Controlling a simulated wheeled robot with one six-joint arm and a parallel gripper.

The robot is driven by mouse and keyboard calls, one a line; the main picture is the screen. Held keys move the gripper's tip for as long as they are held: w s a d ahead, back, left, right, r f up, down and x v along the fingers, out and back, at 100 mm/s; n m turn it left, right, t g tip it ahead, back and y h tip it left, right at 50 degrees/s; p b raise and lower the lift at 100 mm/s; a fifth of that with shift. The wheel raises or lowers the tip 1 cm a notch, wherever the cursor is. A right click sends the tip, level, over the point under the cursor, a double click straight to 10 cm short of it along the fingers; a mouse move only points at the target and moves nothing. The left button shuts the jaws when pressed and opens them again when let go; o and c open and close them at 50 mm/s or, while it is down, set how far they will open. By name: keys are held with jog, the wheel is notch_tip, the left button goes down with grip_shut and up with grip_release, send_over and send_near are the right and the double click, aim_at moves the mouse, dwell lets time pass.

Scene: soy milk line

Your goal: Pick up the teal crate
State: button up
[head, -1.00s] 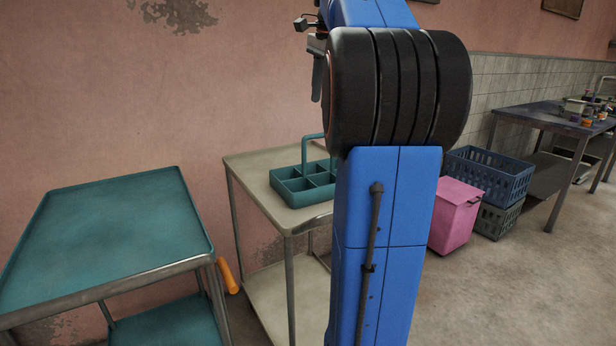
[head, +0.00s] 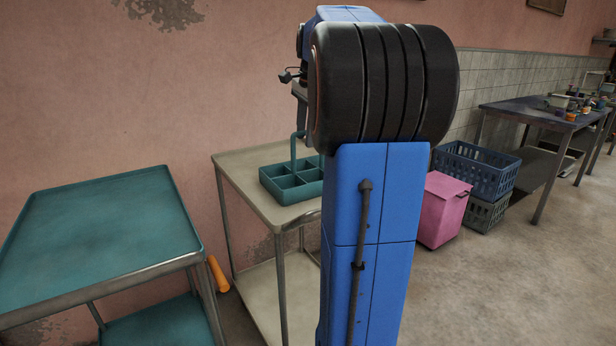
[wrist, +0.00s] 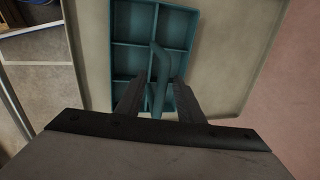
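The teal crate (head: 284,182) stands upright on the cream-topped cart, with several open, empty compartments and a tall handle. It also shows in the wrist view (wrist: 131,57), below my gripper. My gripper (wrist: 156,88) is open there, its two fingers apart on either side of the crate's handle (wrist: 160,73). I cannot tell whether a finger touches the handle. In the head view my blue arm and its black joint hide the crate's right end and most of my gripper.
The cream cart (head: 240,168) has bare top around the crate. The wall is close behind.

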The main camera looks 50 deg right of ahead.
jog(key=shift+w+d+f, duration=0.1)
jog(key=shift+w+f, duration=0.05)
jog(key=shift+f, duration=0.55)
jog(key=shift+w+d+f, duration=0.1)
jog(key=shift+w+f, duration=0.1)
jog(key=shift+f, duration=0.5)
jog(key=shift+w+d+f, duration=0.1)
jog(key=shift+w+f, duration=0.05)
jog(key=shift+f, duration=0.55)
grip_shut()
